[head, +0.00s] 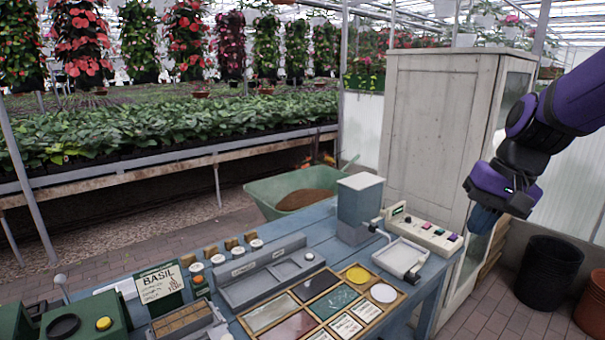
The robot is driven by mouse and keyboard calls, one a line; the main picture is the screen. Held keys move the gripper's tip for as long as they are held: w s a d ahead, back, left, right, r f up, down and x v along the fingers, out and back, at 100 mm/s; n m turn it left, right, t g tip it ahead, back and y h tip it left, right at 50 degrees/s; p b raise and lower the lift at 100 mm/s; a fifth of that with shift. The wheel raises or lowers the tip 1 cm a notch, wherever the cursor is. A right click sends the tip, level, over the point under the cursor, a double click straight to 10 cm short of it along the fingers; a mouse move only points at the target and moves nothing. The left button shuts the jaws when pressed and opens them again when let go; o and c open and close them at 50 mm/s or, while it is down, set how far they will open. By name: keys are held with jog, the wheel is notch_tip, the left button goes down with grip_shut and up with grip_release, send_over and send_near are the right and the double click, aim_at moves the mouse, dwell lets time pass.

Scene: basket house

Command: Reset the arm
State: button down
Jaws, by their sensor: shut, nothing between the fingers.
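My purple and black arm comes in from the upper right in the head view. My gripper (484,220) hangs at its lower end, pointing down, to the right of the blue table (345,252) and in front of the cabinet. Its fingers are shut, with nothing between them, and they are small and dark in this view. The gripper touches nothing that I can see.
A pale cabinet (432,125) stands behind my gripper. A black bin (548,272) and a terracotta pot (593,305) stand on the floor at right. The table carries a divided wooden tray (322,318), a control box (424,232) and a green machine (85,318). A green wheelbarrow (262,197) is behind.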

jog(key=s+r+n+t+h, duration=0.1)
jog(key=s+r+t, duration=0.1)
jog(key=s, duration=0.5)
jog(key=s+r+n+t+h, duration=0.1)
jog(key=s+r+n+h, duration=0.1)
jog(key=s, duration=0.6)
jog(key=shift+d+r+n+t, duration=0.3)
jog(key=shift+r+t, duration=0.1)
jog(key=shift+r, duration=0.45)
